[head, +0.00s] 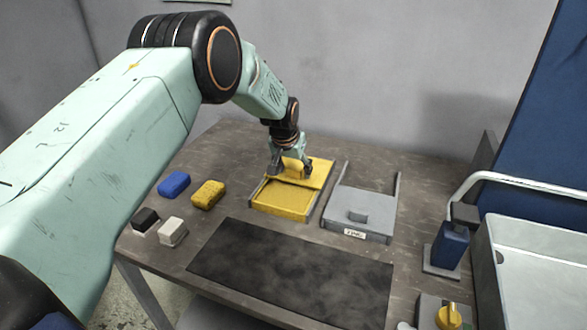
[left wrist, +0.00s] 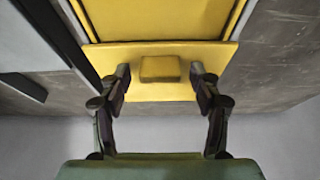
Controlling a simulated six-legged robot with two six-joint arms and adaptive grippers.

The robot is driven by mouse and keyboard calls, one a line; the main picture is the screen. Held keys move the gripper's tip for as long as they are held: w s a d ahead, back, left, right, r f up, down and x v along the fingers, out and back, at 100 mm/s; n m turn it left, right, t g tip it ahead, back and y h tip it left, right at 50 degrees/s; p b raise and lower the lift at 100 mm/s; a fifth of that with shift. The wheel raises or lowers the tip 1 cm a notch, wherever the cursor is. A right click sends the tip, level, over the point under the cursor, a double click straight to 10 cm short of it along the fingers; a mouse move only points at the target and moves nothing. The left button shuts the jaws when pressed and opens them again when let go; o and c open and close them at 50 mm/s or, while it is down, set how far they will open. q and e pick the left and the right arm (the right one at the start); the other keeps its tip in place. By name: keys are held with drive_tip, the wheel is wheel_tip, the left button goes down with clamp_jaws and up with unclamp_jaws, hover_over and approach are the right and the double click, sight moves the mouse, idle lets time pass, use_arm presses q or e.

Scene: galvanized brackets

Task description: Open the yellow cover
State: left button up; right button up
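The yellow cover (head: 318,173) is a flat plate at the wall-side end of a yellow tray (head: 283,214). The tray's recess shows uncovered in front of it. In the left wrist view the cover (left wrist: 115,60) carries a square yellow knob (left wrist: 160,69). My left gripper (head: 291,170) is over the cover from above. Its fingers (left wrist: 161,88) stand apart on either side of the knob, with visible gaps, holding nothing. In the head view the gripper partly hides the cover and knob. My right gripper is in neither view.
A grey covered tray (head: 375,213) with a label stands right of the yellow one. Blue (head: 174,184), yellow (head: 208,194), black (head: 146,220) and white (head: 172,231) blocks lie left. A dark mat (head: 290,275) lies in front. A blue bottle (head: 451,246) stands right.

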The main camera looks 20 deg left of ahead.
use_arm(q)
drive_tip(key=shift+s+r, duration=0.15)
drive_tip(key=shift+r, duration=0.1)
drive_tip(key=shift+s+r, duration=0.1)
drive_tip(key=shift+r, duration=0.45)
drive_tip(key=v, duration=1)
drive_tip(key=shift+s+r, duration=0.2)
drive_tip(key=shift+s, duration=0.1)
drive_tip(key=shift+s, duration=0.1)
